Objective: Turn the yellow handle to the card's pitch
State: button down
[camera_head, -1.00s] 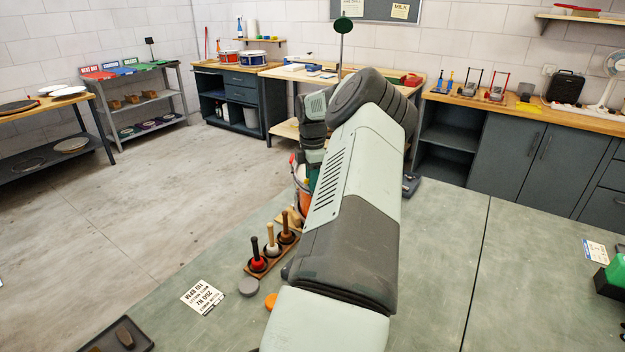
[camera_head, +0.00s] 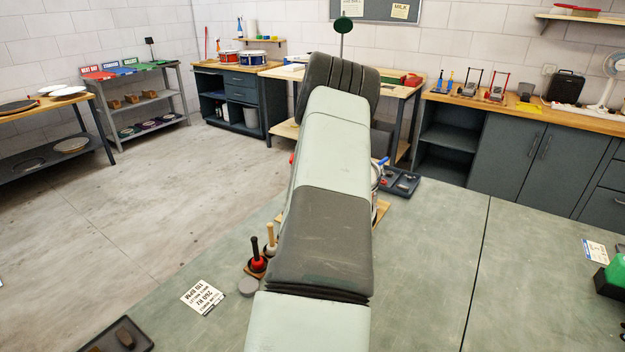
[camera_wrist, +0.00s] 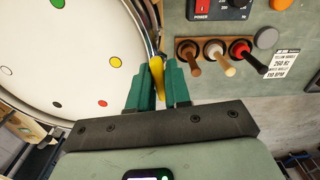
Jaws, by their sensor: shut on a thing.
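In the wrist view the yellow handle (camera_wrist: 157,72) stands at the drum's rim, between the two green fingers of my gripper (camera_wrist: 158,84). My gripper is shut on it. The drum (camera_wrist: 75,55) has a white head with several coloured dots and fills the left of that view. In the head view my arm hides my gripper, the handle and most of the drum; only a sliver of the drum shows (camera_head: 377,176). The white card (camera_wrist: 283,65) lies on the bench, also in the head view (camera_head: 203,297); it seems to read yellow handle, 260 Hz, white mallet, 110 BPM.
A wooden rack (camera_wrist: 181,42) beside the drum holds brown, white (camera_wrist: 217,52) and red (camera_wrist: 245,53) mallets. A box with a red power switch (camera_wrist: 203,8) stands behind it. A grey disc (camera_wrist: 267,38) lies near the card.

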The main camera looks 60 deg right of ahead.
jog(key=shift+r+m, duration=0.1)
jog(key=shift+m, duration=1.1)
jog(key=c, duration=1.2)
grip_release()
jog(key=shift+o, duration=0.2)
notch_tip(320, 180, up, 11)
